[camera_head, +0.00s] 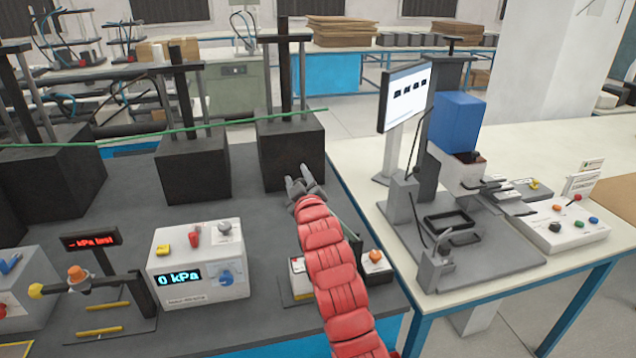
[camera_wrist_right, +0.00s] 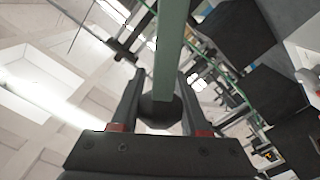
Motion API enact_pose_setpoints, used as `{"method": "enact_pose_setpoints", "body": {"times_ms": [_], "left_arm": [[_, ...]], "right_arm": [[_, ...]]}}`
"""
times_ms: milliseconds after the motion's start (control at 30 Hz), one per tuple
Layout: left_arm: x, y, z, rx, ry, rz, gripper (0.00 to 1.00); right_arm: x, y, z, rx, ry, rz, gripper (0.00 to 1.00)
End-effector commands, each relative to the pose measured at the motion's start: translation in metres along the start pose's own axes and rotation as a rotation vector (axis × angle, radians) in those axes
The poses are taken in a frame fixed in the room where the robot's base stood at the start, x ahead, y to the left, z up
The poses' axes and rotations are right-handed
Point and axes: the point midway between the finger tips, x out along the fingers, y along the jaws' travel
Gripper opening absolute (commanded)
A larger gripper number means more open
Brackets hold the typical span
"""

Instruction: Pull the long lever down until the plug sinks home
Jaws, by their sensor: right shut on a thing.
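The long lever shows in the wrist view as a pale green bar (camera_wrist_right: 171,50) with a dark rounded end (camera_wrist_right: 160,108). My right gripper (camera_head: 303,183) is shut on that end, with one finger on each side; it also shows in the wrist view (camera_wrist_right: 160,103). In the head view only a thin green piece of the lever (camera_head: 347,216) shows beside my red-sleeved arm, slanting down to the right toward a small station with an orange button (camera_head: 375,257). My arm covers the middle of this station. I cannot make out the plug. My left gripper is not in view.
A white box reading 0 kPa (camera_head: 197,265) stands left of my arm. Black blocks with posts (camera_head: 290,150) line the back of the dark table, crossed by a green line (camera_head: 190,130). A pale table with a monitor (camera_head: 405,95) and a blue-topped press (camera_head: 457,120) stands right.

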Motion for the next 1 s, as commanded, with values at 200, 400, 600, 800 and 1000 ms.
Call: {"method": "enact_pose_setpoints", "body": {"times_ms": [200, 400, 600, 800, 1000], "left_arm": [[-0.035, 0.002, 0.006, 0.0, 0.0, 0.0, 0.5], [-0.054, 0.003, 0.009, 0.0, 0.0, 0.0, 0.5], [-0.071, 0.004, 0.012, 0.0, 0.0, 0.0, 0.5], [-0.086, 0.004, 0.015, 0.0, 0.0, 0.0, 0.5], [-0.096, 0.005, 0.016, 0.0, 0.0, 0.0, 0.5]], "right_arm": [[0.0, -0.058, 0.01, -0.207, 0.001, -0.004, 0.0], [0.0, -0.103, 0.023, -0.397, 0.0, -0.005, 0.0], [0.0, -0.143, 0.045, -0.582, 0.0, -0.005, 0.0], [-0.001, -0.173, 0.069, -0.74, 0.0, -0.005, 0.0], [0.0, -0.191, 0.089, -0.855, -0.002, -0.005, 0.0]]}}
